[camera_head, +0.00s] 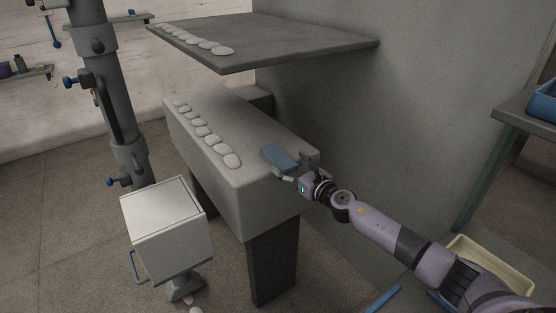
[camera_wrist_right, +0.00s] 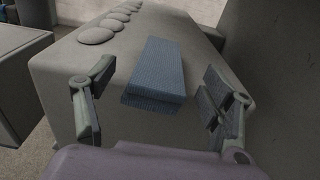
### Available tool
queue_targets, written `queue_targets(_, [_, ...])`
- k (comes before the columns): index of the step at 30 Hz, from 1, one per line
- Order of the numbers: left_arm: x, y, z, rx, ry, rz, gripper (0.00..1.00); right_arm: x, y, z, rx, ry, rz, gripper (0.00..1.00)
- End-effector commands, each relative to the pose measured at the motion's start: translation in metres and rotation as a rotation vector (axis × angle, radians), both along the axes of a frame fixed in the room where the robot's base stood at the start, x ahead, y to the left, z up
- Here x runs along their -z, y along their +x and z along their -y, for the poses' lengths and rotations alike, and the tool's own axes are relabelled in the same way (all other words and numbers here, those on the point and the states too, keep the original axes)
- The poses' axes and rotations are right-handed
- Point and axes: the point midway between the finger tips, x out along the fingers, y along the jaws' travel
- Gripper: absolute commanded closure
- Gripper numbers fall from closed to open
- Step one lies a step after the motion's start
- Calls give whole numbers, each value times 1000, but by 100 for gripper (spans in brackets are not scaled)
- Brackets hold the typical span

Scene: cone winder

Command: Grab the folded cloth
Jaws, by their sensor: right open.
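The folded cloth (camera_head: 279,157) is a blue-grey, flat oblong bundle. It lies on the grey bench top (camera_head: 245,132), near its front right end. In the right wrist view the cloth (camera_wrist_right: 157,76) lies ahead of the gripper, roughly midway between the two fingers. My right gripper (camera_head: 297,167) is at the cloth's near end in the head view. In the right wrist view my right gripper (camera_wrist_right: 158,112) is open, with a finger on each side and clear space between each finger and the cloth. My left gripper is in neither view.
Several pale round discs (camera_head: 213,139) line the bench's left edge. A dark shelf (camera_head: 270,42) overhangs the bench's rear. A grey wall (camera_head: 420,110) stands close on the right. A white box (camera_head: 166,219) is in front at left, and a cream tray (camera_head: 489,262) sits low at right.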

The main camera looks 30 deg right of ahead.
Motion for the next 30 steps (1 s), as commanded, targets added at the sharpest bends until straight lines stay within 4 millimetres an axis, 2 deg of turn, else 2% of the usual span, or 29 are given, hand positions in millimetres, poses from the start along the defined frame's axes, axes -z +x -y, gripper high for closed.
queue_targets(9, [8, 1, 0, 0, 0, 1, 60, 5, 41, -5, 1, 2, 2, 24])
queue_targets(19, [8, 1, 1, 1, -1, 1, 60, 5, 47, -6, 0, 1, 0, 24])
queue_targets(30, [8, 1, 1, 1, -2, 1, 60, 5, 47, -6, 0, 1, 0, 48])
